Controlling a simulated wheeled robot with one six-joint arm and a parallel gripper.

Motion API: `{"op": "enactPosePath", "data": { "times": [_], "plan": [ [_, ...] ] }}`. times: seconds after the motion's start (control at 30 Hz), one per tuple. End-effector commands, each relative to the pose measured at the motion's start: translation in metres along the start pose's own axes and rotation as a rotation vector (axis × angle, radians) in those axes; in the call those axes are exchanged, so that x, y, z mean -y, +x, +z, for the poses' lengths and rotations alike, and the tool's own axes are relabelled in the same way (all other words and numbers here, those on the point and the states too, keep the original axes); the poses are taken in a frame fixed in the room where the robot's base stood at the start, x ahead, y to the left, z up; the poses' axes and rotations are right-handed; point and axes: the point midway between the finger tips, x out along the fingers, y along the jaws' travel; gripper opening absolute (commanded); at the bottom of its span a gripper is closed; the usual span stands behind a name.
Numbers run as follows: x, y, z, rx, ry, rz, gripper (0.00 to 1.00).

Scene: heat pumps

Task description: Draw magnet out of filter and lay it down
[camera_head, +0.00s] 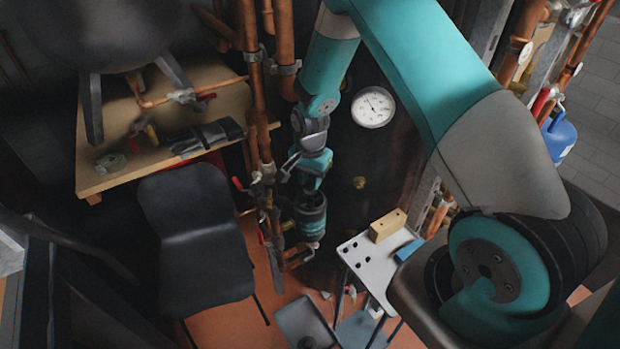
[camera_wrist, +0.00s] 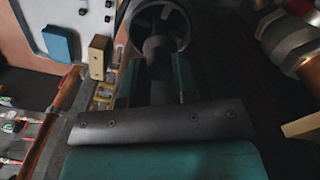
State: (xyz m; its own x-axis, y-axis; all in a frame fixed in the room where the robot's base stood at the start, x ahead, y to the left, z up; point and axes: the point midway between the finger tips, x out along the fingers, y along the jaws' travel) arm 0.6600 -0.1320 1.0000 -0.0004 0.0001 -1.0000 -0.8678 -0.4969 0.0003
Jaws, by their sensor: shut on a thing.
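In the wrist view my gripper (camera_wrist: 158,78) is shut on a dark cylindrical piece, which I take to be the magnet (camera_wrist: 159,50). The magnet lies between the two teal fingers and points at the middle of a dark round rim with spokes, the filter (camera_wrist: 160,14). In the head view the filter (camera_head: 311,212) is a dark and teal cylinder low on the copper pipes, and my gripper (camera_head: 312,180) is just above it. The magnet cannot be made out there. I cannot tell how far it sits inside the filter.
Copper pipes (camera_head: 284,50) run close left of my arm. A black chair (camera_head: 195,225) stands left.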

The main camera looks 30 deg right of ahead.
Motion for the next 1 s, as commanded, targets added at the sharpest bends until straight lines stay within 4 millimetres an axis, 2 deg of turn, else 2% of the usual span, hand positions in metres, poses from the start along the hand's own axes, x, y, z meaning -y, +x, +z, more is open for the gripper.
{"op": "enactPosePath", "data": {
  "times": [0.7,1.0],
  "plan": [
    [0.0,-0.038,0.0,-0.001,0.0,-0.001,0.06],
    [0.0,-0.041,0.0,0.0,0.0,-0.001,0.06]
  ]
}}
